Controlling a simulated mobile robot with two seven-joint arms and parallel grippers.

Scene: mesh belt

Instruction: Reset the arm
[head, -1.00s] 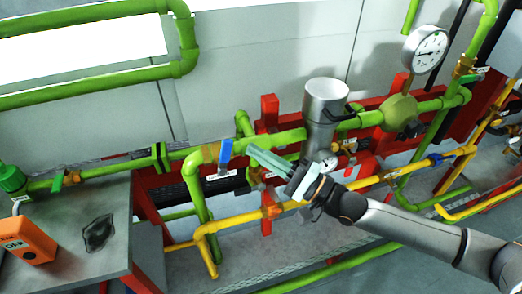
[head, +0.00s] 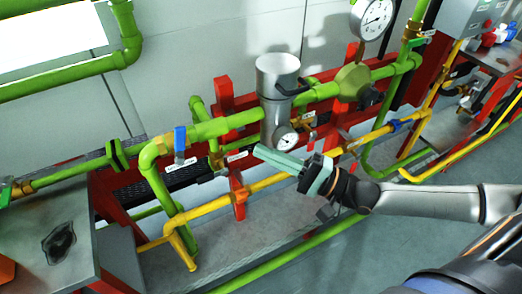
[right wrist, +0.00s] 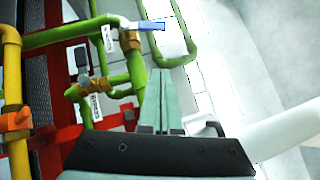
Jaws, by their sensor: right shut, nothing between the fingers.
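My right arm comes in from the lower right in the head view. Its pale green gripper (head: 260,153) is shut with nothing in it. The fingers point left, in front of the grey metal cylinder's lower part and apart from the blue valve handle (head: 179,140). That handle stands upright on the green pipe (head: 225,124). In the right wrist view the shut fingers (right wrist: 168,102) point up the picture, and the blue handle (right wrist: 151,26) shows beyond them, apart. My left gripper is not in view.
A grey cylinder (head: 277,80) with a small gauge (head: 286,139) stands behind the gripper. Yellow pipes (head: 272,182) run below it. A large gauge (head: 375,17) is at the upper right. A metal table (head: 40,225) is at left. Open floor (head: 440,240) lies at right.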

